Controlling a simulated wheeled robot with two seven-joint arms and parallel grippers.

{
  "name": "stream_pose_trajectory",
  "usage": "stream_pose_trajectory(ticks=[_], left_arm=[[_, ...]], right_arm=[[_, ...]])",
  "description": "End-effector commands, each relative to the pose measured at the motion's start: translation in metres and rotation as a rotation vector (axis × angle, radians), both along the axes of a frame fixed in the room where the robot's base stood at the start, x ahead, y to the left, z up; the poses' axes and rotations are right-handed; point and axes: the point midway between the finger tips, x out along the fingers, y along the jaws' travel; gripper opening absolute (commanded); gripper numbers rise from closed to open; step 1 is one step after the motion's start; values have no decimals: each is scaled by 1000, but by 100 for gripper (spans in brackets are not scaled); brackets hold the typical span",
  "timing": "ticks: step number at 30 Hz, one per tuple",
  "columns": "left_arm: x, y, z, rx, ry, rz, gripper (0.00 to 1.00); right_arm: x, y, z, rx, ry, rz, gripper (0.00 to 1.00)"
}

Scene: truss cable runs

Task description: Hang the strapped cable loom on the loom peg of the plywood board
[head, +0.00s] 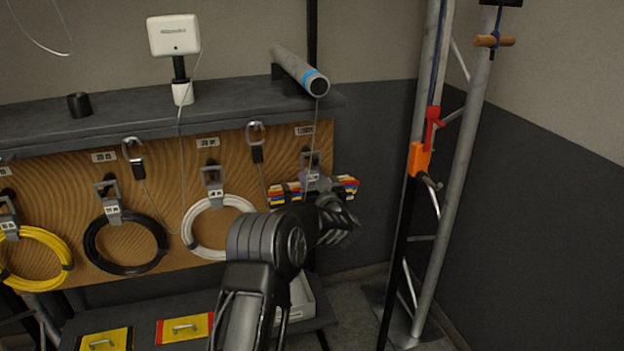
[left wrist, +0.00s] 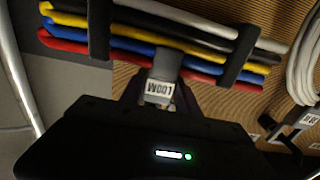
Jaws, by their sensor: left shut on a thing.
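The strapped cable loom (head: 347,187) is a bundle of red, yellow, blue, black and white cables with dark straps. It lies across the loom peg (head: 311,162) on the plywood board, below the LOOM sign. In the left wrist view the loom (left wrist: 215,45) runs behind the peg's upside-down LOOM tag (left wrist: 160,88). I cannot tell whether the peg bears the loom's weight. My right gripper is not in view.
The plywood board (head: 175,190) also holds a white coil (head: 190,228), a black coil (head: 92,245) and a yellow coil (head: 62,250). A grey tube (head: 298,70) lies on the shelf above. A metal truss (head: 456,190) stands to the right.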

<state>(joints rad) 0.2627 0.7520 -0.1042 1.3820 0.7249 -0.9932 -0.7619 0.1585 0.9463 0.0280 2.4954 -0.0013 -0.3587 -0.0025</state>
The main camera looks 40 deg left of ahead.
Motion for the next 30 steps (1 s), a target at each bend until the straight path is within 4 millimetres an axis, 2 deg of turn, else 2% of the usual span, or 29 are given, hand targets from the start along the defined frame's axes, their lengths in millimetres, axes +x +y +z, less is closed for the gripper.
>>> stream_pose_trajectory(ticks=[1,7,8,16,26,30], left_arm=[[0,1,5,6,-8,1,0],[0,1,5,6,-8,2,0],[0,1,5,6,-8,2,40],[0,0,2,3,-3,1,62],[-1,-2,-3,-4,4,-1,63],[-7,-12,-1,-2,2,-2,63]], right_arm=[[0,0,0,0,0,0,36],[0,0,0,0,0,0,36],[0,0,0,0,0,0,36],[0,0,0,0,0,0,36],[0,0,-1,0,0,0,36],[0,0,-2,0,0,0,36]])
